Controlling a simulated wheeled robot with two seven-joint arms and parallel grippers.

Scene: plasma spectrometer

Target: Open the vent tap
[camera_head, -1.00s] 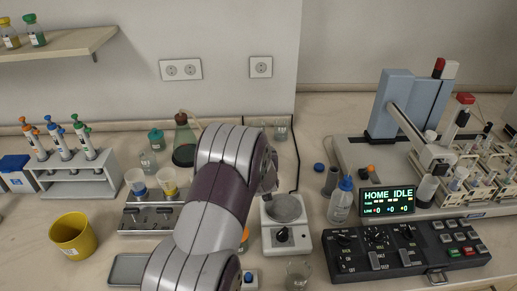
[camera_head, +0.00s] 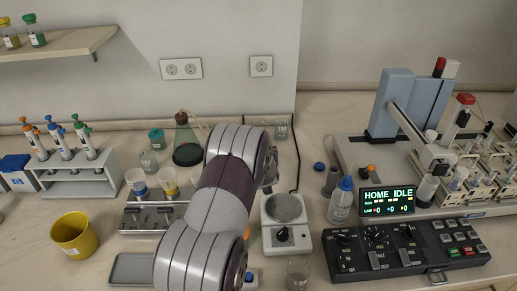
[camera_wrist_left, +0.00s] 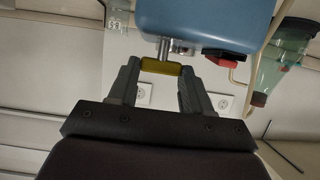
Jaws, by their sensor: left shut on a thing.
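In the left wrist view, a short yellow bar (camera_wrist_left: 160,66), which looks like the vent tap's handle, sits by a metal stem (camera_wrist_left: 176,48) on a blue housing (camera_wrist_left: 205,18). My left gripper (camera_wrist_left: 159,72) has its two fingers on either side of the yellow bar and is shut on it. A red part (camera_wrist_left: 222,58) is on the housing edge, right of the stem. In the head view my left arm hides its gripper and the tap. My right gripper is not in view.
A glass flask with green contents (camera_wrist_left: 285,60) stands beside the housing in the wrist view. The head view shows a balance (camera_head: 286,234) right of my arm, a control panel (camera_head: 405,250), a yellow cup (camera_head: 74,235) and cups on a grey unit (camera_head: 150,218).

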